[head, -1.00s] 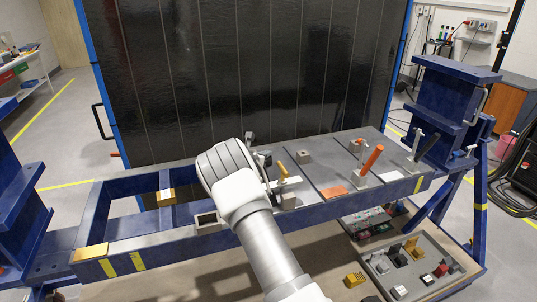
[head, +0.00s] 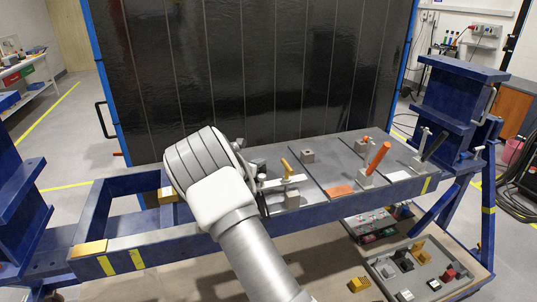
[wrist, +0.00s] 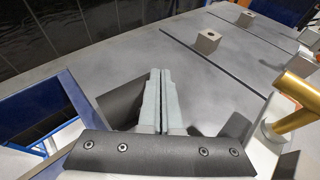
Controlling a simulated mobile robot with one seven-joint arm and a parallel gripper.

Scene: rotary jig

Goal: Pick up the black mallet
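I cannot pick out the black mallet for certain. A dark, tilted handle-like thing (head: 434,145) stands at the right end of the grey table plate in the head view; its lower end is hard to make out. My gripper is mostly hidden behind my arm in the head view, over the left part of the plate and far to the left of that dark thing. In the wrist view my gripper (wrist: 158,76) has its two grey fingers side by side with only a thin line between them, and nothing shows held.
An orange handle (head: 378,158) and a yellow handle (head: 287,167) stand up from the plate. A grey block (head: 307,156) sits near the back. A tall black panel (head: 260,70) stands behind. A tray with small parts (head: 452,290) lies lower right.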

